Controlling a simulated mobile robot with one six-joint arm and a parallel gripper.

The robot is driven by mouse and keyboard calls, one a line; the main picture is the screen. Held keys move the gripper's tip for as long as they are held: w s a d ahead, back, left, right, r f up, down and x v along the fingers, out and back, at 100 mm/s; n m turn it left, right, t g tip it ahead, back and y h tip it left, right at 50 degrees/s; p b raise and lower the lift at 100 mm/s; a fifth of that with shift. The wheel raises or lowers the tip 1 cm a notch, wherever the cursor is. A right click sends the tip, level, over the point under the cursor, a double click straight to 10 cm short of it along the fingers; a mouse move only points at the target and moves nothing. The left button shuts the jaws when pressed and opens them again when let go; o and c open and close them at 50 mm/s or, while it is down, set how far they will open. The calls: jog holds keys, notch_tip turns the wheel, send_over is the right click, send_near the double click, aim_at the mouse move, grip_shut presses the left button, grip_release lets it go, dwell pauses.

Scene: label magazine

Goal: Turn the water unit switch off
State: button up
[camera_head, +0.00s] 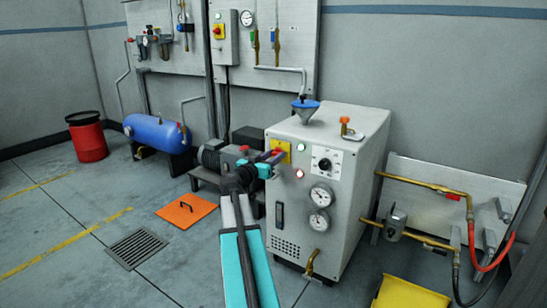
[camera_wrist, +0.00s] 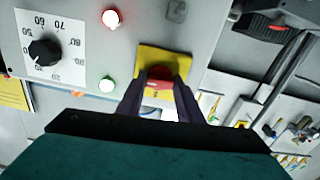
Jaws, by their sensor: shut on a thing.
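The water unit (camera_head: 345,230) is a light grey box on the floor, right of centre. Its switch is a red knob on a yellow plate (camera_head: 284,147) at the upper left of the front panel. In the wrist view the red knob (camera_wrist: 159,76) sits between my two dark fingers, in front of the yellow plate (camera_wrist: 165,57). My gripper (camera_head: 274,157) is at the switch and shut on the knob; it also shows in the wrist view (camera_wrist: 158,84). My gripper partly hides the switch in the head view. The knob's exact angle is hard to tell.
Beside the switch are a green lamp (camera_head: 301,147), a lit red lamp (camera_head: 299,174) and a dial (camera_head: 325,162). Two gauges (camera_head: 320,208) sit below. A motor pump (camera_head: 225,155) stands to the left, a yellow bin (camera_head: 408,294) at lower right.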

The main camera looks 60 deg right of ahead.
jog(key=n, duration=0.4)
jog(key=shift+d+r+n+p, duration=0.1)
jog(key=shift+d+n+p, duration=0.05)
jog(key=shift+n+p, duration=0.2)
jog(key=n+p, duration=0.1)
jog(key=n, duration=0.2)
jog(key=shift+r+n+p, duration=0.1)
jog(key=shift+n+p, duration=0.15)
jog(key=shift+p, duration=0.05)
jog(key=n+p, duration=0.3)
jog(key=n, duration=0.2)
jog(key=shift+n+p, duration=1.2)
jog(key=shift+n, duration=0.7)
jog(key=o, duration=1.1)
jog(key=shift+f, duration=0.2)
jog(key=a+p, duration=0.3)
jog(key=a, duration=1.1)
